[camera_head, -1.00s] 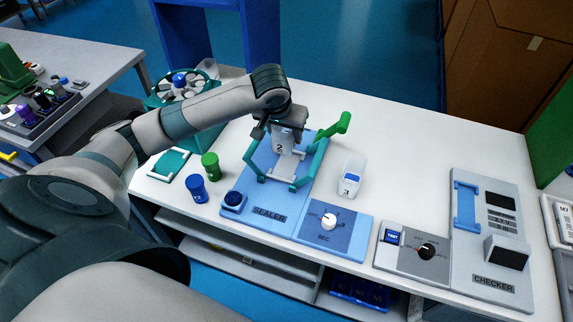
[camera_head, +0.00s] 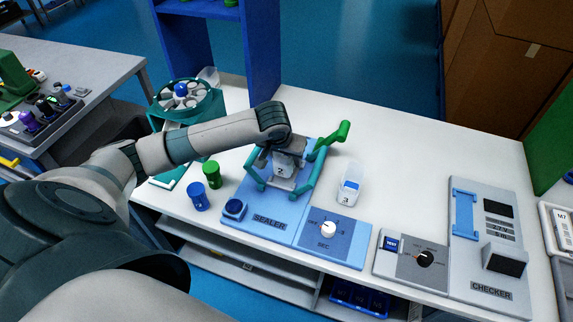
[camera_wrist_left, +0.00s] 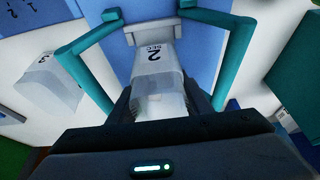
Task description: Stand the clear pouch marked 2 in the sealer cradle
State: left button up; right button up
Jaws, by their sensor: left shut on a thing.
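The clear pouch marked 2 (camera_head: 284,169) is in my left gripper (camera_head: 280,158), over the grey cradle (camera_head: 284,183) of the blue sealer (camera_head: 265,208). In the left wrist view the pouch (camera_wrist_left: 155,62) shows its 2 between the two fingers, and its lower end is close to a pale grey block (camera_wrist_left: 150,33). I cannot tell whether it rests in the cradle. The teal sealer frame (camera_head: 316,177) stands around the gripper, with a green handle (camera_head: 335,135) at its right. My right gripper is not in view.
Another clear pouch, marked 3 (camera_head: 349,186), stands right of the sealer. A green jar (camera_head: 212,173) and a blue jar (camera_head: 198,196) stand on the left. The checker (camera_head: 490,240) is at the right.

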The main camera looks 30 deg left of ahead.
pick_arm(q)
jog(key=shift+f, duration=0.1)
jog(key=shift+f+p, duration=0.45)
jog(key=shift+f, duration=1.3)
jog(key=shift+f, duration=0.1)
jog(key=o, duration=1.1)
jog(key=shift+s+r, duration=0.25)
jog(key=shift+r, duration=0.35)
jog(key=b+v, duration=0.1)
jog(key=v, duration=1)
jog(key=shift+d+b, duration=0.1)
jog(key=shift+b, duration=0.3)
jog(key=shift+s+f, duration=0.1)
